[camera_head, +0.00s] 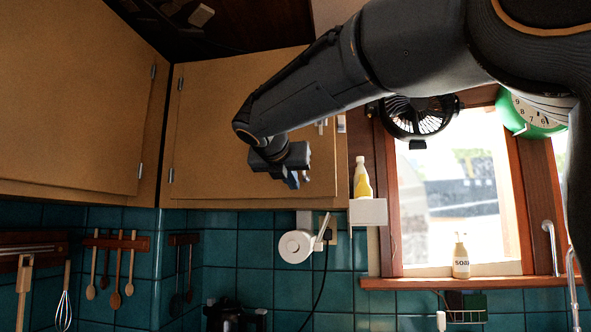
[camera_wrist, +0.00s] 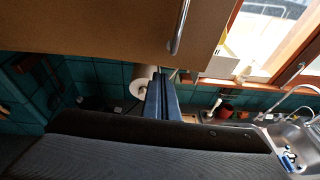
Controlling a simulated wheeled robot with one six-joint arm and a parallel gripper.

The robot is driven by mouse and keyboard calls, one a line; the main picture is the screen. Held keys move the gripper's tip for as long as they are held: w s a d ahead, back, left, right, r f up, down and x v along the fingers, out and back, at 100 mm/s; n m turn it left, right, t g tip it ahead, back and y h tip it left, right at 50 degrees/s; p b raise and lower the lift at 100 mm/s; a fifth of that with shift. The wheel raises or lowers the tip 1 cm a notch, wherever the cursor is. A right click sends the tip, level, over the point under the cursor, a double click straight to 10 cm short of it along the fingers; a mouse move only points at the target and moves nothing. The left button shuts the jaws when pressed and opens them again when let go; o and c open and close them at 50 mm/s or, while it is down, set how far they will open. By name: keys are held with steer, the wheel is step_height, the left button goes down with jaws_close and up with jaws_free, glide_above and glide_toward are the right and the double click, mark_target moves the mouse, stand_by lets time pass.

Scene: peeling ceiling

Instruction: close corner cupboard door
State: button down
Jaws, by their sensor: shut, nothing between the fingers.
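The corner cupboard door (camera_head: 215,125) is a tan wooden panel left of the window, with metal hinges down its left side. It looks near flush with its frame; I cannot tell whether a small gap remains. My dark arm covers its upper right part and most of its handle. My gripper (camera_head: 293,182) is shut and empty, in front of the lower right part of the door. In the wrist view the shut fingers (camera_wrist: 166,97) lie below the tan door (camera_wrist: 100,28) and its metal handle (camera_wrist: 180,27). Contact with the door cannot be told.
Another tan cupboard door (camera_head: 65,95) is at the left. Below are teal tiles, hanging utensils (camera_head: 118,265) and a white paper-roll-like item (camera_head: 296,246). A small white shelf (camera_head: 368,211) with a yellow bottle (camera_head: 362,180) and a fan (camera_head: 418,116) are right of the door.

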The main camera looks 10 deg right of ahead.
mark_target(302, 189)
steer(key=x, duration=0.2)
steer(key=p+x, duration=0.1)
steer(key=x, duration=0.1)
steer(key=r+x, duration=0.1)
steer(key=x, duration=0.1)
steer(key=shift+d+p, duration=0.2)
steer(key=shift+p, duration=0.2)
steer(key=shift+w, duration=0.1)
steer(key=shift+w+d+r+p, duration=0.1)
steer(key=shift+w+d+p, duration=0.15)
steer(key=shift+w+p, duration=0.25)
steer(key=shift+w+d+p, duration=0.25)
steer(key=shift+w+d, duration=0.05)
steer(key=shift+w, duration=0.35)
steer(key=shift+w+d+p, duration=0.25)
steer(key=shift+w+p, duration=0.15)
steer(key=shift+w, duration=0.2)
steer(key=shift+s, duration=0.1)
steer(key=shift+a, duration=0.1)
steer(key=shift+s, duration=0.1)
